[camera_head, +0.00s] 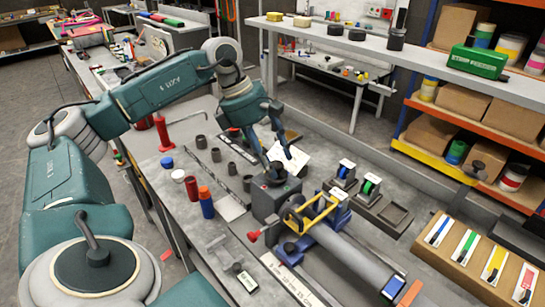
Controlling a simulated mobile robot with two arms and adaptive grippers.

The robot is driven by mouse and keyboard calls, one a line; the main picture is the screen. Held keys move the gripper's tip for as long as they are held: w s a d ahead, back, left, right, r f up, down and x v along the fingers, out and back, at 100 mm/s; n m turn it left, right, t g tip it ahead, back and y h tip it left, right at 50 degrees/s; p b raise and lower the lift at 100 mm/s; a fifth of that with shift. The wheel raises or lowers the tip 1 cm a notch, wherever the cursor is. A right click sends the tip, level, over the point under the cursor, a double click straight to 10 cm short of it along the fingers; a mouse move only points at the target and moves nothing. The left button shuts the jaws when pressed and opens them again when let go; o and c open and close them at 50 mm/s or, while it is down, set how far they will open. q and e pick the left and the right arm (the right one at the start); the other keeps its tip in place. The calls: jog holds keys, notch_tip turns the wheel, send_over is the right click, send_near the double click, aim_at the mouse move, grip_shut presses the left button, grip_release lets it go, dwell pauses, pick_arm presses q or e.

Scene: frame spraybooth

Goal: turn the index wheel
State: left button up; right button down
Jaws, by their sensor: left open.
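My left gripper (277,160) comes down from above over a dark grey box (270,199) on the workbench, with its two fingers spread apart. A dark round part (277,170) on top of the box, perhaps the index wheel, lies just under and between the fingertips. I cannot tell whether the fingers touch it, and they partly hide it. My right gripper is not in view.
A blue and yellow clamp fixture (312,212) with a grey tube (345,258) stands right in front of the box. Blue (206,203) and red (191,188) cylinders and several dark cups stand to its left. A grey tray (397,217) lies to the right.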

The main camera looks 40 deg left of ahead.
pick_arm(q)
jog(key=shift+c, duration=0.5)
jog(key=c, duration=1.1)
jog(key=shift+o, duration=0.2)
jog(key=shift+f+n, duration=0.1)
jog(key=shift+n, duration=0.2)
